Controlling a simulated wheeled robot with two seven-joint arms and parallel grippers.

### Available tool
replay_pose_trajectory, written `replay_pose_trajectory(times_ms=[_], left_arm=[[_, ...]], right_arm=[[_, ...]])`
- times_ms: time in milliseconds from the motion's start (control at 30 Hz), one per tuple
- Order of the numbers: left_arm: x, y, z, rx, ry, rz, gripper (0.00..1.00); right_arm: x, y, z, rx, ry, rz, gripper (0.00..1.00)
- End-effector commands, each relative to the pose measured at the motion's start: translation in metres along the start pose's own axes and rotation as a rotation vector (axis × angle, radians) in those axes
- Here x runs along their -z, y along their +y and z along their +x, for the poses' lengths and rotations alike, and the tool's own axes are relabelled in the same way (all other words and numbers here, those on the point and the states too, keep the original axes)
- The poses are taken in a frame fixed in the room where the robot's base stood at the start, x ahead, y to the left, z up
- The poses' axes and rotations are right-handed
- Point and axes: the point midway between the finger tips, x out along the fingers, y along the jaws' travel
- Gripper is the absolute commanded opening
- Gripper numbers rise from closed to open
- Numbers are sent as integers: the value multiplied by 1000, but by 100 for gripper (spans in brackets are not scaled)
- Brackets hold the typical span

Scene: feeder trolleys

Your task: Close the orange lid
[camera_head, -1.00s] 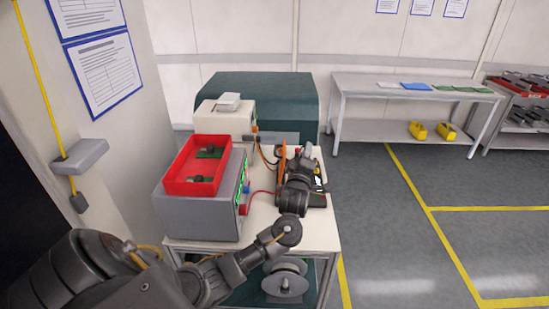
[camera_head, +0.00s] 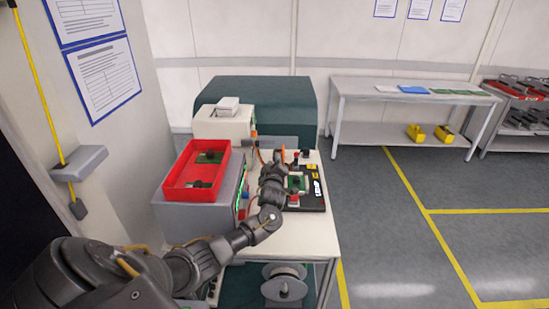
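A black fixture (camera_head: 315,201) lies on the right side of the white bench top, with a green circuit board (camera_head: 297,183) on it. The orange lid (camera_head: 283,152) shows only as a thin orange sliver at the fixture's back left; my arm and gripper hide most of it, so its angle is unclear. My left gripper (camera_head: 276,158) is at the lid's left side, above the fixture's left edge. Its fingers are too small and dark to tell open from shut, or whether they touch the lid. My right gripper is not in view.
A red bin (camera_head: 167,188) with boards inside sits on a grey box (camera_head: 185,222) left of the fixture. A white device (camera_head: 215,124) and a dark green machine (camera_head: 285,98) stand behind. A reel (camera_head: 284,289) is below the bench top. Floor to the right is clear.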

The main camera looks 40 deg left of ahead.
Motion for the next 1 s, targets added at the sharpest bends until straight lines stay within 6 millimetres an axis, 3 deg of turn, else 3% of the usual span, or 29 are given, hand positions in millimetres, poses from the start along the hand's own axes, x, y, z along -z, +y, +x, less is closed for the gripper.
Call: replay_pose_trajectory(times_ms=[200, 567, 833, 1000], left_arm=[[0, 0, 21, 0, 0, 1, 32], [-1, 0, 26, -1, -1, 0, 32], [-1, -1, 25, 1, -1, 0, 0], [-1, -2, 25, 3, -2, 2, 0]], right_arm=[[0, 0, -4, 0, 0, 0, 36], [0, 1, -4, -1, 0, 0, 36], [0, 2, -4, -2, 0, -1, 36], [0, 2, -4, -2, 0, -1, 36]])
